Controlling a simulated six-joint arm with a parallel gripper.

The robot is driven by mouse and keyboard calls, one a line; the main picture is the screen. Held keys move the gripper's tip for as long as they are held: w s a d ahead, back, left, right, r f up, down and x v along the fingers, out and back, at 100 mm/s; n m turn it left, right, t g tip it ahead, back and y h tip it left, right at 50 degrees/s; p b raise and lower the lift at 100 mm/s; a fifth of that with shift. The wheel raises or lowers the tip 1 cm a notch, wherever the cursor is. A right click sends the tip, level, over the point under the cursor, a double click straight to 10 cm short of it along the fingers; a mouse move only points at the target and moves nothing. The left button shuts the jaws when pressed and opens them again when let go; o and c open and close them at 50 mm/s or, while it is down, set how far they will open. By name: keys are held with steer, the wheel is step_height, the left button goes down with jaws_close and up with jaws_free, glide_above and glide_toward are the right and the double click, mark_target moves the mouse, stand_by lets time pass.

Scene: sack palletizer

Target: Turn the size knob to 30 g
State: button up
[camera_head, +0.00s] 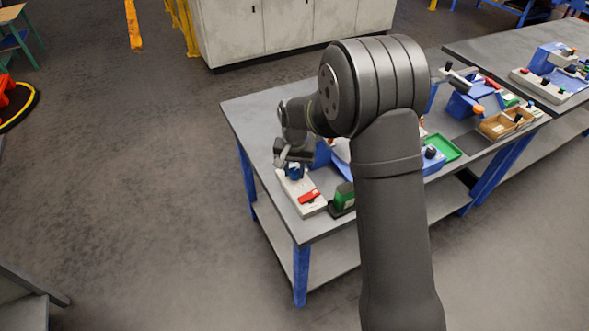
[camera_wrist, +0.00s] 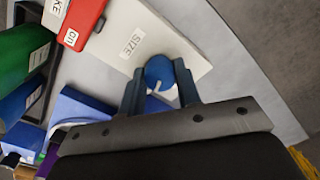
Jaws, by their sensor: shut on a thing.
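The size knob (camera_wrist: 160,72) is round and blue with a white pointer mark. It sits on a pale panel (camera_wrist: 140,25) beside a printed SIZE label (camera_wrist: 133,41). In the wrist view my gripper (camera_wrist: 160,85) has one finger on each side of the knob and is shut on it. In the head view my gripper (camera_head: 294,160) is at the panel's far end, and the knob (camera_head: 294,172) shows just below the fingers. No gram marks are readable, so I cannot tell the knob's setting.
A green tray (camera_head: 445,148) lies further right. The table's left edge is close to the panel.

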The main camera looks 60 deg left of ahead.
mark_target(295, 171)
stand_by(0.4)
steer(key=o, duration=1)
steer(key=shift+c, duration=0.2)
step_height(295, 171, up, 17)
steer(key=shift+r, duration=0.2)
step_height(295, 171, down, 18)
steer(key=shift+r, duration=0.25)
stand_by(0.4)
steer(key=shift+r, duration=0.1)
